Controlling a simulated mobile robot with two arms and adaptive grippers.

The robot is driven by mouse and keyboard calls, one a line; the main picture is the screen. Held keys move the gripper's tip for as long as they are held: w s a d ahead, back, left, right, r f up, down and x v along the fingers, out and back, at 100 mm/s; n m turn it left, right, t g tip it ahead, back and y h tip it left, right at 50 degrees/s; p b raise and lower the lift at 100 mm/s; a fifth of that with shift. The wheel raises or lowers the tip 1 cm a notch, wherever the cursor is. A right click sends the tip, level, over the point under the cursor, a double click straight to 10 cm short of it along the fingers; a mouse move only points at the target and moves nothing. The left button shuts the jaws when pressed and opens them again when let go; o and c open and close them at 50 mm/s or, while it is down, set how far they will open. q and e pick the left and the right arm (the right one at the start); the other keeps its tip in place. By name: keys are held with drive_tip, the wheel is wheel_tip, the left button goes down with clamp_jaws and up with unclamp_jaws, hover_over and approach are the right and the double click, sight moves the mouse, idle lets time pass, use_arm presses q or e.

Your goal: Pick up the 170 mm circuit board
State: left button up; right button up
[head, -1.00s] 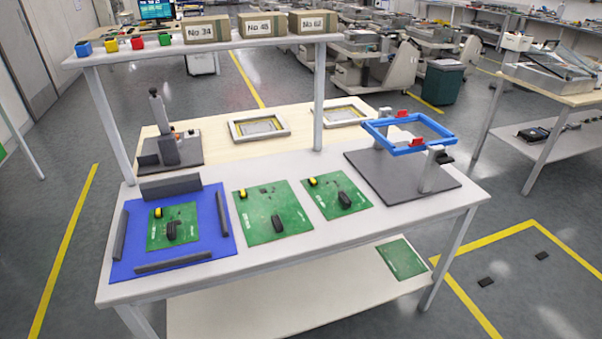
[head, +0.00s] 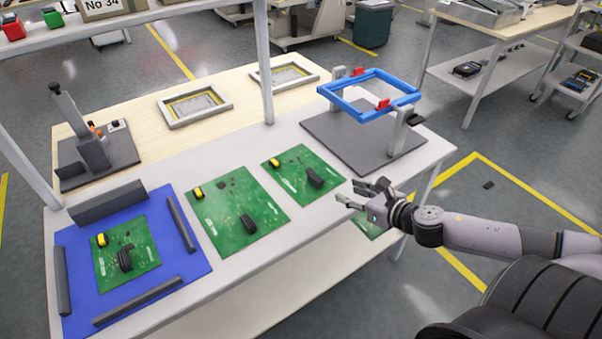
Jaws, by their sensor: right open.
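Several green circuit boards with yellow and black parts are in view. The smallest (head: 140,275) lies on a blue mat between dark bars. The largest (head: 215,225) lies in the middle of the white table, and a mid-sized board (head: 285,180) lies to its right. Another board (head: 362,226) on the lower shelf is partly hidden by my right arm. No size marking is readable, so I cannot tell which is 170 mm. My right gripper (head: 350,192) is open and empty near the table's front edge, right of the mid-sized board. My left gripper is not in view.
A blue frame (head: 348,112) stands raised over a dark base plate (head: 335,140) at the table's right. A dark upright device (head: 85,140) and two framed trays (head: 195,103) are behind.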

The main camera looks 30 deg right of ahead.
sight(314, 175)
drive_tip(key=x, duration=0.3)
drive_tip(key=shift+w, duration=0.35)
drive_tip(key=x, duration=0.4)
drive_tip(key=shift+w+a+f+p, duration=0.15)
drive_tip(key=shift+w+f+p, duration=0.15)
drive_tip(key=shift+w, duration=0.3)
drive_tip(key=x, duration=0.1)
drive_tip(key=p+x, duration=0.1)
drive_tip(key=x, duration=0.2)
drive_tip(key=shift+w+a+r, duration=0.1)
drive_tip(key=shift+w+r, duration=0.2)
drive_tip(key=shift+w+f, duration=0.2)
drive_tip(key=shift+w, duration=0.15)
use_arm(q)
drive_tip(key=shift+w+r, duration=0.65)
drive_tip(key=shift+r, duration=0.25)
use_arm(e)
drive_tip(key=shift+c, duration=0.4)
clamp_jaws()
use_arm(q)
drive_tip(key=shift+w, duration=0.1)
